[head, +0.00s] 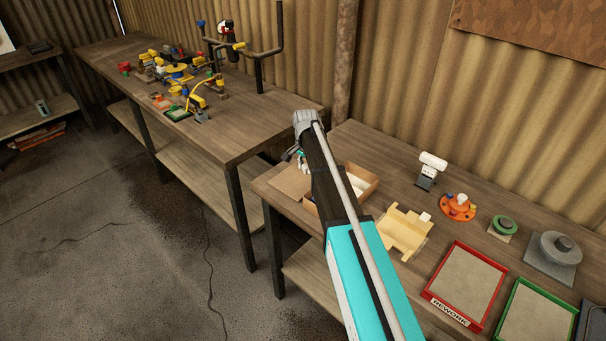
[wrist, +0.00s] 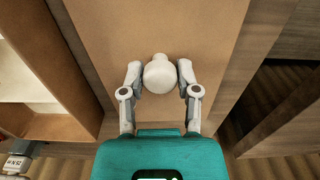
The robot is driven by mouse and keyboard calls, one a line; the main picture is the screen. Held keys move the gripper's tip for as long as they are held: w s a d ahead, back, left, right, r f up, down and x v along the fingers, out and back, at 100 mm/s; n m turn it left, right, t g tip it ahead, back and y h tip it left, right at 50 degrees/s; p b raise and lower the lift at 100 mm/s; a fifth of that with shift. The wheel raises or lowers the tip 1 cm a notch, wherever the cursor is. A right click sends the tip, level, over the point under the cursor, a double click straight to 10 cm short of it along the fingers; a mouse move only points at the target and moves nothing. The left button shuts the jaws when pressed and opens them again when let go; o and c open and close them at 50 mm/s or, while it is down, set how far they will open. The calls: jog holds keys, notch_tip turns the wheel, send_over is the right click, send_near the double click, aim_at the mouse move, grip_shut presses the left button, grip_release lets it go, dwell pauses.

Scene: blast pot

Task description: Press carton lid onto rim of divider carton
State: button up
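The carton lid (wrist: 215,45) is a flat brown panel with a round white knob (wrist: 160,75) on it. In the head view the lid (head: 288,181) is at the near-left end of the right-hand bench, left of the divider carton. My gripper (wrist: 160,77) has its two fingers drawn in on either side of the knob, close against it. The divider carton (head: 367,183) is an open brown box with pale inside parts, partly hidden by my arm. Its wall (wrist: 65,126) shows at the left of the wrist view. The lid is beside the carton, not over it.
A pale yellow folded tray (head: 404,232) lies right of the carton. A red REWORK tray (head: 466,287), a green-edged tray (head: 537,314), an orange fixture (head: 458,207) and a grey block (head: 549,258) are farther right. A cluttered second bench (head: 225,140) stands left.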

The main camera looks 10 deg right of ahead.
aim_at(306, 165)
grip_shut()
jog(key=shift+w+r+p, duration=0.1)
jog(key=shift+r+p, duration=2.4)
jog(key=shift+p, duration=0.05)
jog(key=shift+r, duration=0.1)
notch_tip(306, 165, up, 13)
jog(key=p, duration=1.3)
